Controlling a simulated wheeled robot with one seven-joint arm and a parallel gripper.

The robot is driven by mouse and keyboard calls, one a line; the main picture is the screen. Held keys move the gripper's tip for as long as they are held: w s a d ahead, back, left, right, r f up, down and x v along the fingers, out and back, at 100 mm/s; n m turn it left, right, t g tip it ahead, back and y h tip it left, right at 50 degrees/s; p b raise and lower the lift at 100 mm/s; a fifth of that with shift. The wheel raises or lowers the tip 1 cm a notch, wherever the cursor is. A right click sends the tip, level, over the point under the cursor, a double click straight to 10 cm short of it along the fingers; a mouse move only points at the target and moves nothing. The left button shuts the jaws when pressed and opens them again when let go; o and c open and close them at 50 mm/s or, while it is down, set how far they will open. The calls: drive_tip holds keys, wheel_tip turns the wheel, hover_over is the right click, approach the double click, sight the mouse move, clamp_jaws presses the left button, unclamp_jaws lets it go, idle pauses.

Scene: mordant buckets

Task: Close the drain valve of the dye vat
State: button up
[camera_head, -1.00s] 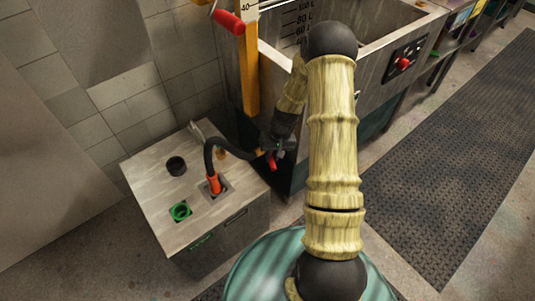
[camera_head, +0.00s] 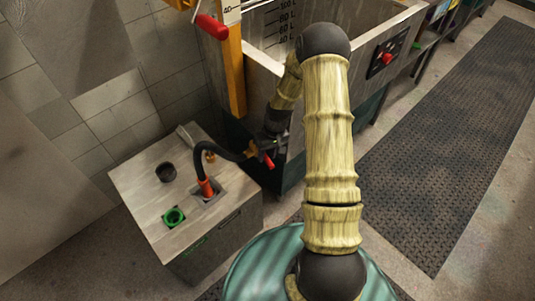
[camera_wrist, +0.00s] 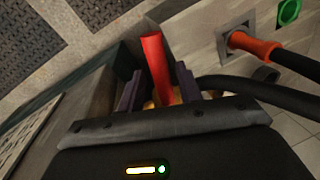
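The drain valve's red lever (camera_head: 268,161) sticks out low on the side of the steel dye vat (camera_head: 292,143), by a brass fitting (camera_head: 251,149). My gripper (camera_head: 269,146) is at the valve, partly hiding it. In the wrist view the red lever (camera_wrist: 157,68) points up the picture between the two dark fingers of my gripper (camera_wrist: 158,92). Narrow gaps seem to show beside the lever, so the fingers look open around it. The valve body is mostly hidden behind my gripper.
A black hose (camera_head: 204,150) runs from the valve to an orange connector (camera_head: 206,187) on a grey box (camera_head: 150,205), left of my gripper. A green socket (camera_head: 174,217) is on the box top. A yellow post (camera_head: 235,75) stands by the vat. A dark mat (camera_head: 440,150) lies right.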

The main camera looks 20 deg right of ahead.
sight(265, 158)
drive_tip(key=shift+o, duration=0.2)
wheel_tip(265, 158, up, 10)
drive_tip(key=p, duration=0.1)
idle(0.5)
drive_tip(key=shift+s+a, duration=0.1)
drive_tip(key=shift+a, duration=0.1)
drive_tip(key=c, duration=0.7)
drive_tip(key=shift+s+a+r+n, duration=0.1)
drive_tip(key=shift+a+r+n, duration=0.05)
drive_tip(key=shift+a+n, duration=0.15)
clamp_jaws()
drive_tip(key=s+a+r+n+h+p, duration=0.3)
drive_tip(key=s+a+n+h, duration=0.2)
drive_tip(key=a+n, duration=0.25)
drive_tip(key=w+a+f+n+t+h+p, duration=0.1)
drive_tip(key=w+a+f+n+h+p, duration=0.2)
drive_tip(key=n, duration=0.7)
drive_tip(key=a+f+h, duration=0.1)
drive_tip(key=a+h, duration=0.1)
drive_tip(key=a, duration=0.1)
drive_tip(key=shift+w+f+t, duration=0.3)
drive_tip(key=shift+f, duration=0.1)
